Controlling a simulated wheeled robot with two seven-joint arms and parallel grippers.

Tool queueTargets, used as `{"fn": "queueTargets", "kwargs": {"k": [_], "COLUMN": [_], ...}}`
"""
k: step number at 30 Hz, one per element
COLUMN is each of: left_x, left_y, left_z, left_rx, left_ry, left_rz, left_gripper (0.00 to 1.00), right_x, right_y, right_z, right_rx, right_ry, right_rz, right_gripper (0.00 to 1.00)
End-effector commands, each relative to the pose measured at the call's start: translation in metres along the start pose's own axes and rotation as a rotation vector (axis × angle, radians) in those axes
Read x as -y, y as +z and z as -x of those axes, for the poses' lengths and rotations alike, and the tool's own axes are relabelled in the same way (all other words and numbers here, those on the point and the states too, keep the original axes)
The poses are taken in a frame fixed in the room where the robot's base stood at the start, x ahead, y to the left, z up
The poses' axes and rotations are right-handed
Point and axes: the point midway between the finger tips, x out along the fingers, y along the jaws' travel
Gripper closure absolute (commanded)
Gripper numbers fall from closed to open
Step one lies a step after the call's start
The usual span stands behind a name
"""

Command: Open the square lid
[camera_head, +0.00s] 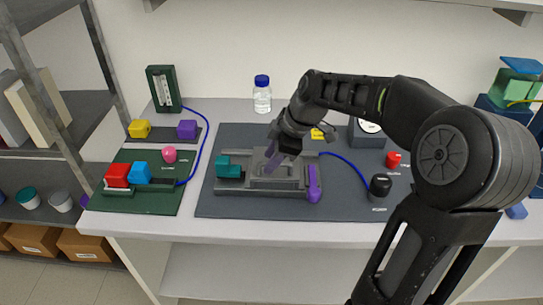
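A grey fixture (248,187) lies on the dark mat, and a raised square grey part (287,170) at its middle looks like the square lid. It appears to lie flat, but the gripper partly covers it, so I cannot tell if it is fully closed. A purple piece (273,166) shows at the lid, just under my fingers. My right gripper (282,153) points down over the lid from behind. I cannot tell whether its fingers touch anything or how far apart they are. My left gripper is not in view.
A teal block (229,167) and a purple lever (314,184) sit at the fixture's ends. Black (380,185) and red (393,159) knobs stand to the right. A blue-capped bottle (262,95) stands behind. A green board (125,196) with coloured blocks lies left. My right arm covers the right side.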

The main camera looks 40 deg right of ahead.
Motion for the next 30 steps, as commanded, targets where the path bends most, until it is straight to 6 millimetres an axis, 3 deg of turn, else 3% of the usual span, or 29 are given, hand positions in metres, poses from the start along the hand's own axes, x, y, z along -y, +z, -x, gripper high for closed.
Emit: {"fn": "queueTargets", "kwargs": {"k": [5, 17, 30], "left_x": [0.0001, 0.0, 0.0], "left_y": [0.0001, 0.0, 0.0], "left_z": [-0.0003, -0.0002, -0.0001], "left_rx": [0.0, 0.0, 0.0], "left_ry": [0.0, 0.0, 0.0], "left_rz": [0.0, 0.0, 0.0], "left_gripper": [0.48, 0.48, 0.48], "right_x": [0.0, 0.0, -0.0001], "right_y": [0.0001, 0.0001, 0.0001], "right_z": [0.0, 0.0002, 0.0003], "right_rx": [0.0, 0.0, 0.0], "right_ry": [0.0, 0.0, 0.0], "right_rz": [0.0, -0.001, -0.001], "right_gripper": [0.66, 0.99, 1.0]}}
